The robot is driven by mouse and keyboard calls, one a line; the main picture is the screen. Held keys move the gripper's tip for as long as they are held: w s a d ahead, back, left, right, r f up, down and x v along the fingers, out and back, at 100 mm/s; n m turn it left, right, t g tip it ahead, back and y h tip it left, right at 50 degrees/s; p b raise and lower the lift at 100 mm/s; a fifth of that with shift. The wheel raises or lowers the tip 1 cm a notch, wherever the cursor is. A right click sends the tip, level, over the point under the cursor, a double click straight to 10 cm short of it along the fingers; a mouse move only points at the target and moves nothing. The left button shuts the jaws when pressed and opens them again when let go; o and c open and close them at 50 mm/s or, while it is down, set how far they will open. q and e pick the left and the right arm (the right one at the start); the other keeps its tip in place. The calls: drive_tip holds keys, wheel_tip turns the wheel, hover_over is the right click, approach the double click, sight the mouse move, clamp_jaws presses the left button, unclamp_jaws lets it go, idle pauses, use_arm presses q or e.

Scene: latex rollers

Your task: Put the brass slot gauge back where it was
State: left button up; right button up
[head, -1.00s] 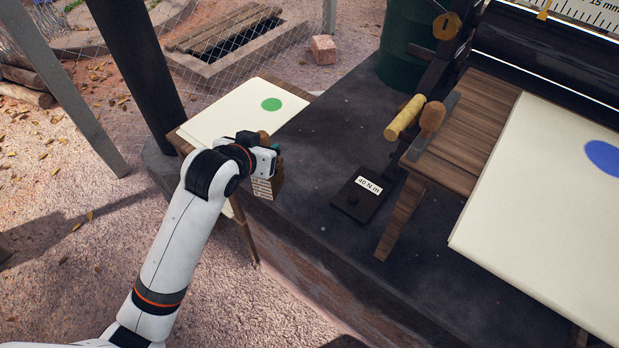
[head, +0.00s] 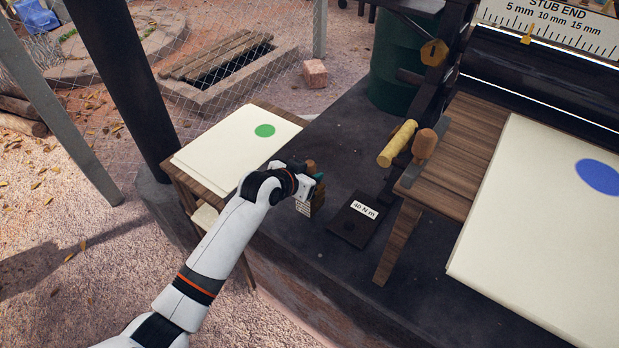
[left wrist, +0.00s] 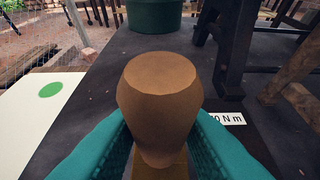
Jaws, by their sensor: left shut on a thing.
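My left gripper (head: 313,188) is shut on what looks like the brass slot gauge (head: 311,167). In the left wrist view the held gauge (left wrist: 160,100) shows a tan-brown faceted knob, upright between the teal fingers, with a narrower part below. Its lower end is mostly hidden. The gripper is over the dark stone top (head: 318,252), left of a flat dark plate (head: 348,228) with a white "40 N m" label (head: 364,209). The gauge appears apart from the plate. My right gripper is not in view.
A low side table with cream sheets and a green dot (head: 264,131) stands left of the gripper. A dark green drum (head: 402,62) stands behind.

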use_arm(q)
drive_tip(key=shift+f, duration=0.8)
drive_tip(key=shift+f, duration=0.2)
drive_tip(key=o, duration=1)
drive_tip(key=shift+c, duration=0.2)
drive_tip(key=shift+r, duration=0.1)
drive_tip(key=shift+a+r, duration=0.1)
drive_tip(key=shift+r, duration=0.05)
drive_tip(key=v, duration=1.2)
drive_tip(key=shift+b, duration=0.3)
